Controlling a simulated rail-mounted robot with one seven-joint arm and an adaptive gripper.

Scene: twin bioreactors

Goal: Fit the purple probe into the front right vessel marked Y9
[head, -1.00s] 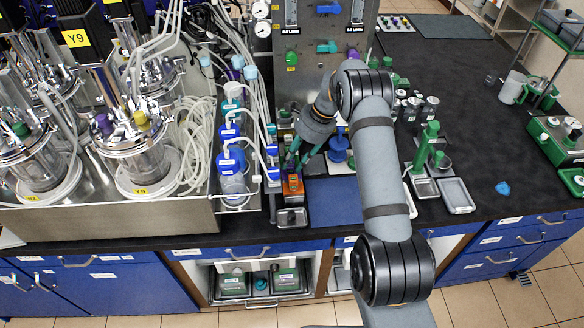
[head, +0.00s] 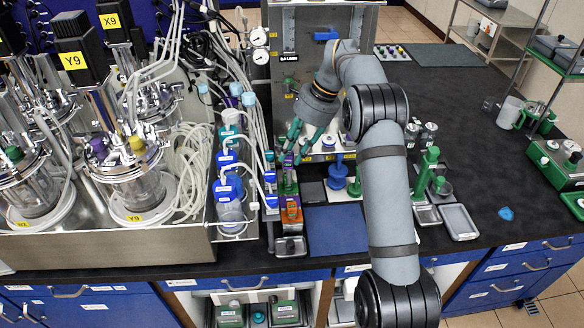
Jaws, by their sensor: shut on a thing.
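The front right vessel (head: 140,190) is a clear glass vessel with a steel lid, marked with a yellow Y9 label. Purple (head: 99,148) and yellow (head: 137,145) caps stand on its lid. My gripper (head: 296,150) is well right of this vessel, above the narrow rack behind the orange block. Its green fingers point down and are shut on a slim thing, taken as the purple probe. The probe is small, dark and mostly hidden between the fingers, so its tilt and lower end cannot be made out.
Blue-capped bottles (head: 229,188) and looped tubing (head: 190,155) stand between my gripper and the vessel. The orange block (head: 291,213) is just below my gripper. A blue mat (head: 337,229) lies clear to the right. The steel panel (head: 310,70) rises behind.

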